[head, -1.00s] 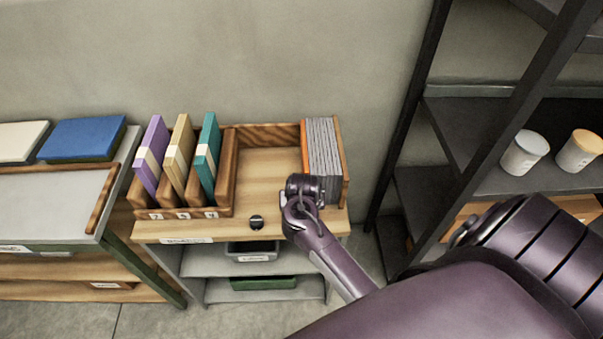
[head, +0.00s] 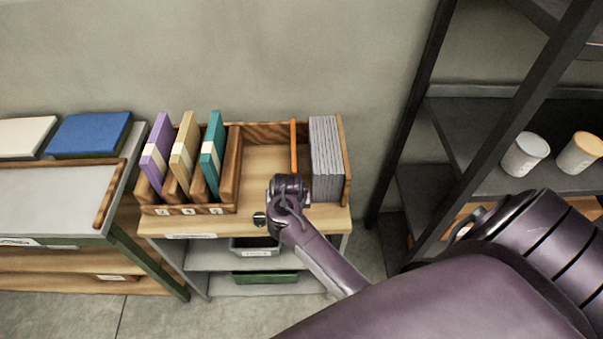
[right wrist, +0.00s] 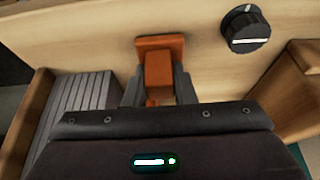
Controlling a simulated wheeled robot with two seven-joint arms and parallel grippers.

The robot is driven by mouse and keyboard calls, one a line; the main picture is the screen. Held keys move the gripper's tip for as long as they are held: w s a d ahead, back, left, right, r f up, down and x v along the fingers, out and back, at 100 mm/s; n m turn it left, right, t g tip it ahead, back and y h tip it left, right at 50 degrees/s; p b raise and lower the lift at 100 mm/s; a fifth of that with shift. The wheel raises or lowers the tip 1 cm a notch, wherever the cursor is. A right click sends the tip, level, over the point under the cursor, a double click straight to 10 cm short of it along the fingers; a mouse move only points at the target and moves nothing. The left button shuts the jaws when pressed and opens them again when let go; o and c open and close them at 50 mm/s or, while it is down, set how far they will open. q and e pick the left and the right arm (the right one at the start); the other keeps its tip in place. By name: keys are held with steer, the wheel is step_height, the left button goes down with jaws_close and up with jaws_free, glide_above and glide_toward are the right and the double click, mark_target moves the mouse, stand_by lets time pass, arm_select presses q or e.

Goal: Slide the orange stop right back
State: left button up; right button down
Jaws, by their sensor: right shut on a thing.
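The orange stop (head: 293,145) shows in the head view as a thin upright strip in the right bay of the wooden rack (head: 263,160). There is a gap between it and the grey stack of sheets (head: 325,155) on its right. My right gripper (head: 289,190) is at the front end of the stop, and its fingers are hidden there by the wrist. In the right wrist view, my right gripper (right wrist: 157,92) is shut on the stop's orange handle (right wrist: 160,70), one finger on each side. My left gripper is not in view.
Purple, tan and teal folders (head: 185,155) stand in slots left of the bay. A black knob (head: 259,219) sits at the bench's front, left of my gripper. The bay floor left of the stop is clear. A dark shelf rack (head: 465,140) stands to the right.

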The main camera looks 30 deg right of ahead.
steer(key=shift+w+a, duration=0.15)
steer(key=shift+a, duration=0.15)
steer(key=c, duration=1.2)
jaws_free()
steer(key=shift+d, duration=0.1)
steer(key=p+v, duration=0.2)
steer(key=v, duration=0.6)
steer(key=shift+f, duration=0.1)
